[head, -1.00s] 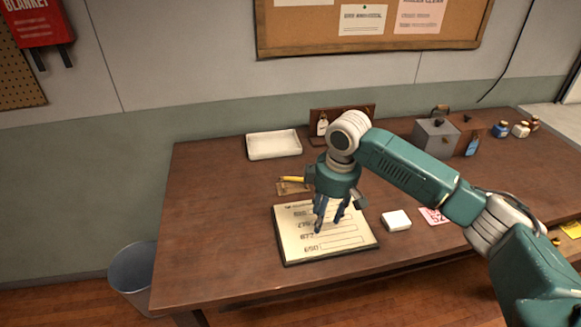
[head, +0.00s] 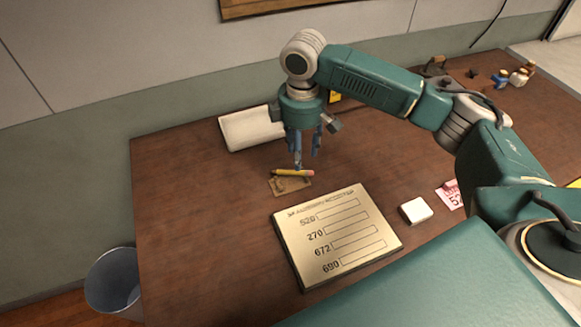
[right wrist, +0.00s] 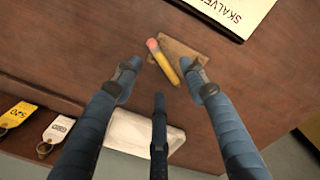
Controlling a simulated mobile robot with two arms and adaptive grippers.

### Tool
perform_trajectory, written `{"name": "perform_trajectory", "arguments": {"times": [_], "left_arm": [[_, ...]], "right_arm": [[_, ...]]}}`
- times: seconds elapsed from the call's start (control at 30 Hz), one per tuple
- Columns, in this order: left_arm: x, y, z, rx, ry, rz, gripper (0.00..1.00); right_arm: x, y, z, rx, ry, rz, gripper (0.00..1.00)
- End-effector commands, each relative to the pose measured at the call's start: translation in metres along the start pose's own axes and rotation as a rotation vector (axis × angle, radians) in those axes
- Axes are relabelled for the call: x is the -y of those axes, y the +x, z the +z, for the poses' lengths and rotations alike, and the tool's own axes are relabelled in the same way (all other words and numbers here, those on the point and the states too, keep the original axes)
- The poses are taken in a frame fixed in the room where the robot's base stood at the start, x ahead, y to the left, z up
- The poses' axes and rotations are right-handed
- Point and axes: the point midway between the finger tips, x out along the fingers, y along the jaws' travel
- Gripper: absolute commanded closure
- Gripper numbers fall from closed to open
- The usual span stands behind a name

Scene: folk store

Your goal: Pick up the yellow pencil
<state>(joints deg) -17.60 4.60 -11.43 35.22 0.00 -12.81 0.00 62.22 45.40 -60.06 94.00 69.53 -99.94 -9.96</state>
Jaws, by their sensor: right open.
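The yellow pencil (head: 293,172) with a pink eraser lies on a small brown pad (head: 290,184) on the wooden table. It also shows in the right wrist view (right wrist: 166,66), lying partly across the brown pad (right wrist: 182,55). My right gripper (head: 302,160) points down just behind and above the pencil, open and empty. In the right wrist view its blue fingers (right wrist: 160,85) are spread, with the pencil between and beyond their tips. No contact with the pencil is clear. My left gripper is not in view.
A board with numbers (head: 335,238) lies in front of the pencil. A white tray (head: 236,133) stands behind left. A white block (head: 415,210) and a pink card (head: 449,196) lie to the right. Tags (right wrist: 55,130) show in the wrist view. The table's left side is clear.

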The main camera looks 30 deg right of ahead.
Motion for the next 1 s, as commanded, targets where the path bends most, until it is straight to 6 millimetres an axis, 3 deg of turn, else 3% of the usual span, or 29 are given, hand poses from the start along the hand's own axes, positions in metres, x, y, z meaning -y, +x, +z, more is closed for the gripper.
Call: {"name": "perform_trajectory", "arguments": {"times": [0.1, 0.23, 0.57, 0.87, 1.0], "left_arm": [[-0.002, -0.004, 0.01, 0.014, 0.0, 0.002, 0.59], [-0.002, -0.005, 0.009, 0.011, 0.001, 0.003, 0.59], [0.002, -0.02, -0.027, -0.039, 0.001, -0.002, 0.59], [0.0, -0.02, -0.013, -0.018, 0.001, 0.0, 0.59], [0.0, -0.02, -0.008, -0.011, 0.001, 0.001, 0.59]], "right_arm": [[0.0, 0.015, 0.0, 0.001, 0.001, 0.0, 0.58], [0.0, 0.023, 0.0, 0.0, 0.001, 0.0, 0.58], [-0.002, 0.067, 0.003, 0.001, 0.001, -0.001, 0.58], [-0.002, 0.074, 0.002, -0.001, -0.001, 0.002, 0.58], [-0.002, 0.074, 0.002, -0.001, -0.001, 0.002, 0.81]]}}
